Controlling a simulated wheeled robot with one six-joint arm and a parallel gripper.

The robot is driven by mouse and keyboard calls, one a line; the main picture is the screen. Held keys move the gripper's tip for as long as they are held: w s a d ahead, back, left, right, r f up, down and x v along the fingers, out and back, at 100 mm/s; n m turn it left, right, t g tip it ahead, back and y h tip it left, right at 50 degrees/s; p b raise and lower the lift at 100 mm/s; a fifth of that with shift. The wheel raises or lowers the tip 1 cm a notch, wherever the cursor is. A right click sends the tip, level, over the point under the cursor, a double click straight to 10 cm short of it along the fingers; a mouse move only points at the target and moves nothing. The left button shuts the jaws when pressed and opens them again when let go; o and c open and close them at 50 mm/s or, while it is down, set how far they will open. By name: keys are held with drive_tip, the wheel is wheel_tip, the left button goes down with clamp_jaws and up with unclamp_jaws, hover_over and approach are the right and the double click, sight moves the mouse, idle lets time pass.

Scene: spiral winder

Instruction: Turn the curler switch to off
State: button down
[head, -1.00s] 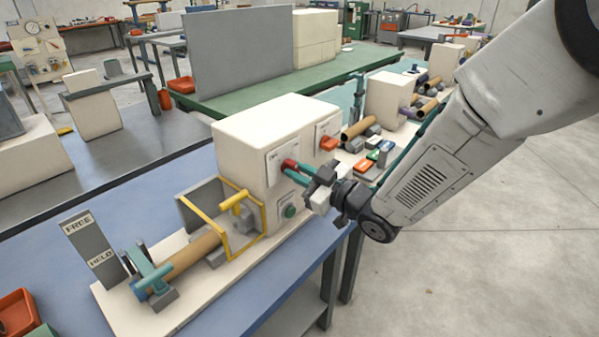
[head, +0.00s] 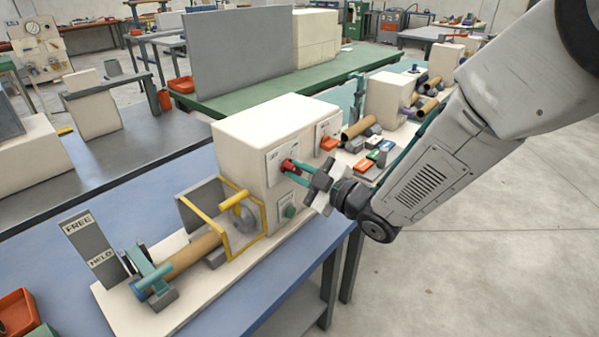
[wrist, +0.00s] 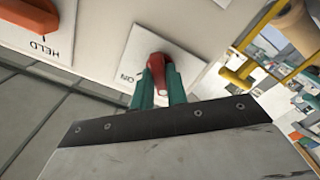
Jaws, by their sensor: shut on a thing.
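The curler switch is a red knob (head: 290,166) on a white plate on the front of the cream machine box (head: 262,125). My gripper (head: 297,170) is shut on the knob with its teal fingers. In the wrist view the red knob (wrist: 157,72) sits between the two fingertips (wrist: 160,85), touching both sides. An upside-down "ON" label shows beside the knob on the plate. Any other label on the plate is hidden or unreadable.
An orange knob (head: 328,143) with a "HELD" label is to the right on the same box. A green button (head: 289,211) is below. A yellow guard frame (head: 222,238) and a brown tube (head: 192,253) are at the left. Open floor lies to the right.

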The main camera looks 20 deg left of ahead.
drive_tip(key=c, duration=1.4)
unclamp_jaws()
drive_tip(key=shift+d, duration=0.1)
drive_tip(key=v, duration=0.7)
drive_tip(key=shift+s+d, duration=0.15)
drive_tip(key=shift+d, duration=0.15)
